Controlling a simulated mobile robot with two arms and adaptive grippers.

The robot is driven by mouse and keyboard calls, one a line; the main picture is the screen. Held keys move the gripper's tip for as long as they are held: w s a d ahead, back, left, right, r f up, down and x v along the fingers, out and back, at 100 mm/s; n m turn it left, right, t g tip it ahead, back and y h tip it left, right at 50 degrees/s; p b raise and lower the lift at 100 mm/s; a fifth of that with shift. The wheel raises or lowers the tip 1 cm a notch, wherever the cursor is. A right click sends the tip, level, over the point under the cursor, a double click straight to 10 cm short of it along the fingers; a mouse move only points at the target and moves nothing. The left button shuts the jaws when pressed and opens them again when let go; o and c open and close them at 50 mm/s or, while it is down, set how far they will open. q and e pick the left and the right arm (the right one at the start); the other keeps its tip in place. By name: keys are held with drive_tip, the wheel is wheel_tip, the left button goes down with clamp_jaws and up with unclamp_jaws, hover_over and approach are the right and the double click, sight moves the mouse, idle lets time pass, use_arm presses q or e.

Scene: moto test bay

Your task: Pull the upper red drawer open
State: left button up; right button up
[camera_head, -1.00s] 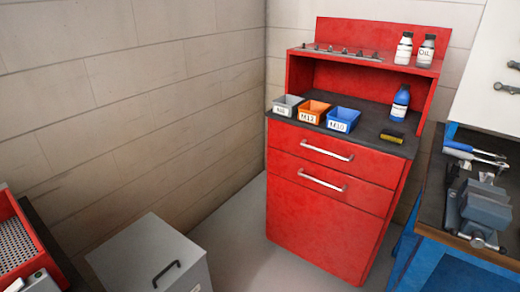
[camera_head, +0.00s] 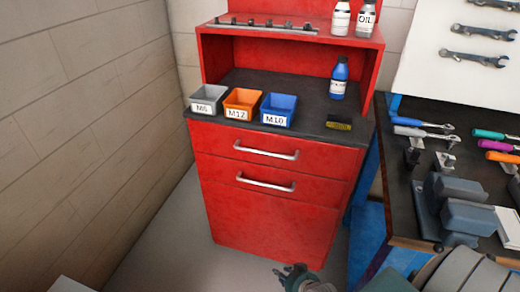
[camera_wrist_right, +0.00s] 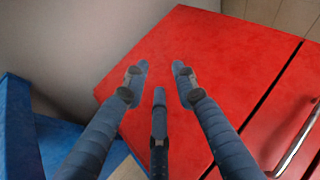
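The upper red drawer (camera_head: 225,142) is shut, flush in the front of the red cabinet (camera_head: 262,225), with a silver bar handle (camera_head: 266,152). The lower drawer's handle (camera_head: 265,184) is just beneath it. My right gripper (camera_head: 291,272) is at the bottom edge of the head view, below and apart from both handles. In the right wrist view its three fingers (camera_wrist_right: 160,78) are spread and empty in front of the red cabinet front. A silver handle (camera_wrist_right: 298,140), apparently the lower one, shows at that view's right edge. My left gripper is not in view.
Grey (camera_head: 207,98), orange (camera_head: 243,103) and blue (camera_head: 279,108) bins stand on the cabinet top, with a blue bottle (camera_head: 339,78) behind. A workbench (camera_head: 400,205) with a vise (camera_head: 455,205) stands close on the right. The floor left of the cabinet is clear.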

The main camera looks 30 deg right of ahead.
drive_tip(key=w+d+r+m+t, duration=0.2)
drive_tip(key=w+d+r+m, duration=0.1)
drive_tip(key=w+r, duration=0.55)
drive_tip(key=m+t+p, duration=0.1)
drive_tip(key=m+t, duration=0.5)
drive_tip(key=m, duration=0.1)
approach(263, 153)
drive_tip(key=shift+h, duration=0.3)
drive_tip(key=w, duration=0.3)
drive_tip(key=w+f, duration=0.1)
drive_tip(key=w, duration=0.2)
drive_tip(key=w+f, duration=0.1)
drive_tip(key=w, duration=0.3)
drive_tip(key=shift+d, duration=0.15)
drive_tip(key=shift+w+f, duration=0.15)
drive_tip(key=shift+w, duration=0.25)
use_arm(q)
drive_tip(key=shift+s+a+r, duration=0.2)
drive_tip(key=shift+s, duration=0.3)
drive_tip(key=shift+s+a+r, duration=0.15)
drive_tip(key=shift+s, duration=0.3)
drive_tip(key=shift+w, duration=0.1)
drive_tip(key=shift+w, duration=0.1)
use_arm(e)
clamp_jaws()
